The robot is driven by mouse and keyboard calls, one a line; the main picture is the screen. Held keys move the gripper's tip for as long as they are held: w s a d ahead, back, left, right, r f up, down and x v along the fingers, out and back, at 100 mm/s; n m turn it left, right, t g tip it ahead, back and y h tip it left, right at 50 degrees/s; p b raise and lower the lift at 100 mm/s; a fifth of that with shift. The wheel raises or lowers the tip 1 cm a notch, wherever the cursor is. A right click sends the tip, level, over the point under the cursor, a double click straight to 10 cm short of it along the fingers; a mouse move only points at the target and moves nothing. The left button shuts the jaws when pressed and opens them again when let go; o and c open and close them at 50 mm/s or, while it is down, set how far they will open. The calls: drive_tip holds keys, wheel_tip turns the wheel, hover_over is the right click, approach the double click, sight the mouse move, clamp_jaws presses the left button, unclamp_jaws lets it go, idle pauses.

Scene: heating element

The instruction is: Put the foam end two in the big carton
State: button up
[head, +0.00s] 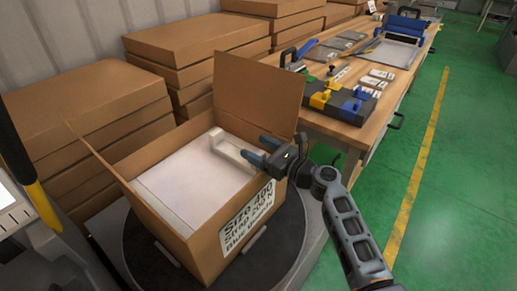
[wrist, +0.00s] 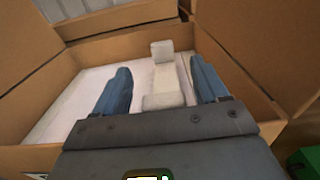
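The big carton (head: 205,245) stands open with its flaps up, and its front wall carries a printed label. A white foam end (head: 232,148) lies inside it at the right side, on a flat white surface (head: 185,185). I cannot tell whether this is foam end two. My gripper (head: 255,151) is over the carton's right edge, fingers pointing inward. In the wrist view the foam end (wrist: 164,78) shows between my gripper's blue fingers (wrist: 161,75), which are spread with gaps on both sides. My gripper is open and empty.
The carton sits on a dark round turntable (head: 275,255). Stacked brown cartons (head: 190,50) stand behind and left. A wooden workbench (head: 395,85) with tools and a yellow-blue case (head: 340,100) stands at the right. The green floor (head: 465,190) at right is clear.

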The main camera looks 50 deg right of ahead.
drive_tip(key=shift+a+f, duration=0.35)
drive_tip(key=shift+r, duration=0.25)
drive_tip(key=s+r, duration=0.1)
drive_tip(key=s, duration=1.1)
drive_tip(key=s+a+f+n+g+h, duration=0.2)
drive_tip(key=s+a+f+n+g, duration=0.45)
drive_tip(key=s+a+n, duration=0.75)
drive_tip(key=s+a+r+n+t, duration=0.1)
drive_tip(key=s+a+r+n, duration=0.2)
drive_tip(key=n, duration=0.4)
drive_tip(key=s+a+r+n+t+y, duration=0.1)
drive_tip(key=s+a+r+n, duration=0.1)
drive_tip(key=s+r+n, duration=0.2)
drive_tip(key=s+a+r+n+t, duration=0.1)
drive_tip(key=s+a+r+n, duration=0.2)
drive_tip(key=r+n, duration=0.3)
drive_tip(key=s+n, duration=0.1)
drive_tip(key=n, duration=0.3)
drive_tip(key=shift+s+a+r+n, duration=0.15)
drive_tip(key=shift+a+r+n, duration=0.1)
drive_tip(key=shift+a+n, duration=0.05)
drive_tip(key=shift+c, duration=0.2)
